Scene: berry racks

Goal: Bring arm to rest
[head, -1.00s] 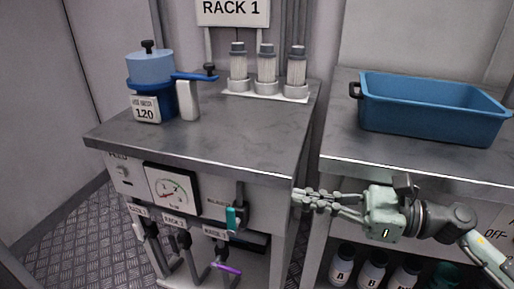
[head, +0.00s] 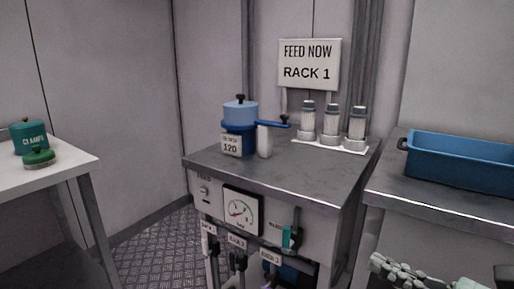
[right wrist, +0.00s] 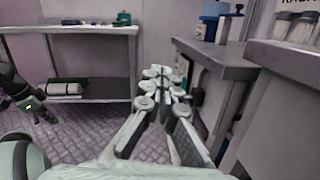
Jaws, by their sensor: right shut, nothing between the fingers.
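My right gripper (head: 380,265) is at the bottom right of the head view, partly cut off by the lower edge. It is shut and empty. In the right wrist view its fingers (right wrist: 160,78) point forward, with their tips together and nothing between them. It is in front of the gap between the feed cabinet (head: 290,178) and the bench on the right, apart from both. Part of my left arm, with a green light on its gripper (right wrist: 35,108), shows at the left edge of the right wrist view. Its fingers are not clear there.
The feed cabinet carries a blue pot (head: 240,125) and several white-and-grey cylinders. A blue bin (head: 460,165) stands on the right bench (head: 440,207). A white table (head: 50,175) with green containers is at left. Open floor (head: 150,250) lies between table and cabinet.

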